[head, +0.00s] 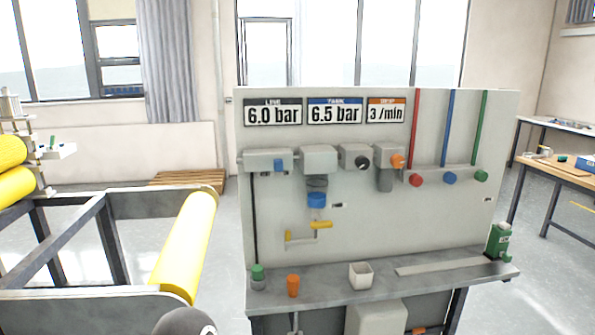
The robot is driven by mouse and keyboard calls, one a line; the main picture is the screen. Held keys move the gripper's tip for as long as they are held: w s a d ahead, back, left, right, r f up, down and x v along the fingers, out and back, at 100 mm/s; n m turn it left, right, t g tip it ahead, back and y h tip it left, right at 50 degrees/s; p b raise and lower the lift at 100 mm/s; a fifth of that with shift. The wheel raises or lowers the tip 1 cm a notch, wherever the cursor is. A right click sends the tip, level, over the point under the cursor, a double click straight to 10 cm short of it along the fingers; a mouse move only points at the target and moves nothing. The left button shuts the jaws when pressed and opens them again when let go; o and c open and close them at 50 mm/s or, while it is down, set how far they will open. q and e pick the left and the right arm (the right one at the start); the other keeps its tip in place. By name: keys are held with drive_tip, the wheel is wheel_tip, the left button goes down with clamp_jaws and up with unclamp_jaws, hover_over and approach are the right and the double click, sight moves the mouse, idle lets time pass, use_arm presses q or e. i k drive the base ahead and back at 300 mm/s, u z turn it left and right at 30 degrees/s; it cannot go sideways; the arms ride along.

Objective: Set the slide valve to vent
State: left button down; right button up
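A grey upright panel (430,220) carries a row of pneumatic units. At its left end is a grey block (258,161) with a small blue square piece (279,165) on its front; this may be the slide valve, but no vent marking is readable. Beside it is a grey unit (318,157) with a blue-ended bowl (317,200) below. Further right are a block with a black knob (362,163) and a unit with an orange knob (397,161).
Red (416,180), blue (450,178) and green (481,176) knobs sit right. A yellow-roller frame (185,245) stands left.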

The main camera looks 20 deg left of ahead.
sight(278, 162)
drive_tip(key=u, duration=0.1)
drive_tip(key=i, duration=0.95)
drive_tip(key=z, duration=0.1)
